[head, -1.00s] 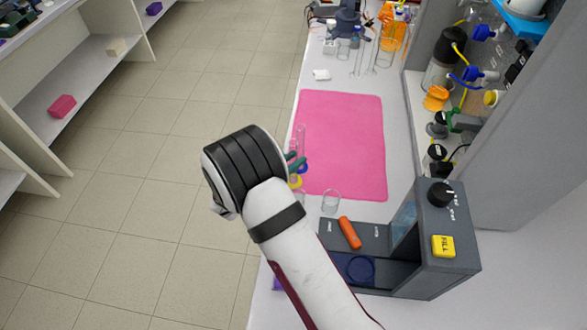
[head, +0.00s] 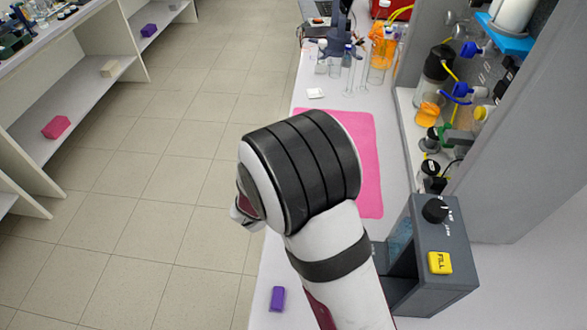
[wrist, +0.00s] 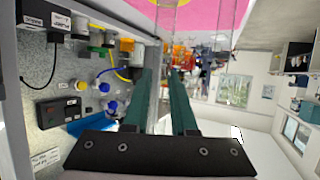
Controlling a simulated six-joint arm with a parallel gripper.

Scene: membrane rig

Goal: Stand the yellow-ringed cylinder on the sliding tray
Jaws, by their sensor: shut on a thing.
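My gripper (wrist: 163,76) shows in the wrist view, its two green fingers shut on a clear glass cylinder (wrist: 172,30) that runs up past the top edge. The yellow ring is out of sight in that view. In the head view my arm hides the fingers and the cylinder. The dark grey rig (head: 432,285) stands at the lower right, with a yellow FILL button (head: 440,263) and a black knob (head: 435,210). My arm covers its sliding tray in the head view.
A pink mat (head: 368,150) lies on the bench behind my arm. Several glass cylinders and an orange-capped bottle (head: 381,55) stand at the far end. A purple block (head: 277,298) lies near the front left edge. A wall panel with tubes and valves rises on the right.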

